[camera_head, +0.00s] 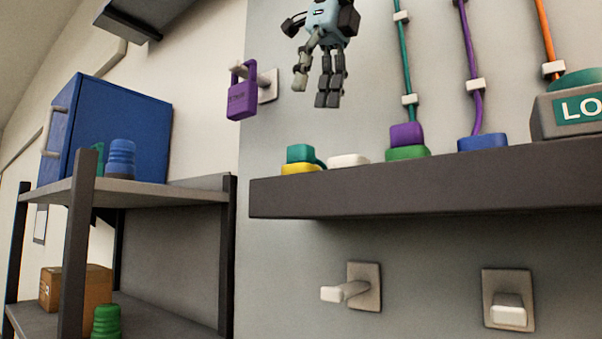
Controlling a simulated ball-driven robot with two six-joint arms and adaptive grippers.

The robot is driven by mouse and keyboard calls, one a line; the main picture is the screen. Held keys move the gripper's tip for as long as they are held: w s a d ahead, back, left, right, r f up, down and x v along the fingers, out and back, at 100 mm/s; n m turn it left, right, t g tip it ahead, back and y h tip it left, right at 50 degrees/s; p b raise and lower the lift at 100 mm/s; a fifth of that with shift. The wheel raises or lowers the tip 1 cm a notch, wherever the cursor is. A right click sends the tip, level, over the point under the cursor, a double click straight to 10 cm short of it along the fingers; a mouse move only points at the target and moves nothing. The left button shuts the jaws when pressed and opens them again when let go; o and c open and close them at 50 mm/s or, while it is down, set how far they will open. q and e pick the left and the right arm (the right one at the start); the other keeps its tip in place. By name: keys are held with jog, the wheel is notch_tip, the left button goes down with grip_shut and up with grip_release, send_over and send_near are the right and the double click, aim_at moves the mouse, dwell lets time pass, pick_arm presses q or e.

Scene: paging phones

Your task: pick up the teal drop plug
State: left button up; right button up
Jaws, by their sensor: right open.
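A teal plug-like block (300,153) sits on a yellow base (300,168) at the left part of the dark wall ledge (420,185). A short teal piece shows at its right side. My right gripper (314,92) hangs from the top edge, fingers pointing down, open and empty. In the picture it is above the teal block and apart from it. I cannot tell its exact depth. My left gripper is out of view.
A white pad (348,160), a purple block on a green base (407,152) and a blue base (482,142) stand along the ledge. Cords run up the wall. A purple padlock (242,97) hangs at left. A shelf rack (150,192) holds a blue cabinet (125,130).

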jog(key=b, duration=0.3)
send_over(302, 144)
jog(key=d, duration=0.1)
jog(key=f, duration=0.2)
jog(key=w+f, duration=0.1)
jog(key=f, duration=0.1)
jog(key=shift+d+f, duration=0.1)
jog(key=shift+f, duration=0.1)
jog(key=shift+w+f, duration=0.6)
jog(key=shift+f, duration=0.15)
jog(key=f+b, duration=0.1)
jog(key=a+f+b, duration=0.1)
jog(key=f, duration=0.1)
jog(key=shift+s+a+f+b, duration=0.1)
jog(key=shift+s+f+b, duration=0.05)
jog(key=shift+b, duration=0.15)
jog(key=shift+f, duration=0.1)
jog(key=shift+w, duration=0.25)
jog(key=shift+c, duration=0.3)
jog(key=shift+s, duration=0.2)
jog(key=c, duration=0.5)
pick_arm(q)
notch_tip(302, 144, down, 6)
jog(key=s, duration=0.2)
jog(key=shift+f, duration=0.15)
pick_arm(e)
jog(key=c, duration=0.7)
